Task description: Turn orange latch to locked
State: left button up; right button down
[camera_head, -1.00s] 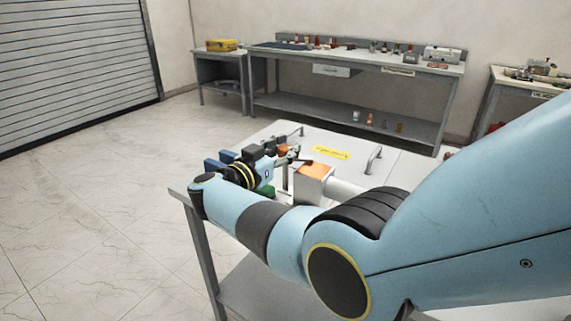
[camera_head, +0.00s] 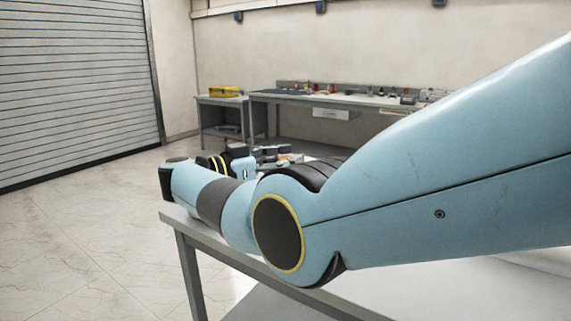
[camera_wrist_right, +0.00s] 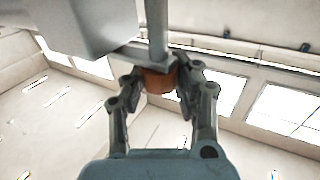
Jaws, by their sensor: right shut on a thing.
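The orange latch (camera_wrist_right: 159,83) shows in the right wrist view as a short orange part at the end of a grey post under a grey box-like body. My right gripper (camera_wrist_right: 160,88) has its two fingers on either side of the orange part and is shut on it. In the head view my right gripper (camera_head: 276,153) is small and partly hidden behind my right arm. The locked or unlocked state of the latch cannot be read. My left gripper is not in view.
My right arm covers most of the near table (camera_head: 178,219). A grey workbench (camera_head: 262,97) with small items stands behind, with a yellow case (camera_head: 224,92) on a side table. Open floor (camera_head: 80,240) lies at the left, before a roller shutter (camera_head: 75,80).

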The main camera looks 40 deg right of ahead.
jog(key=shift+f, duration=0.15)
jog(key=c, duration=0.9)
grip_release()
jog(key=shift+a, duration=0.1)
jog(key=shift+r, duration=0.3)
notch_tip(320, 180, up, 10)
jog(key=shift+f, duration=0.2)
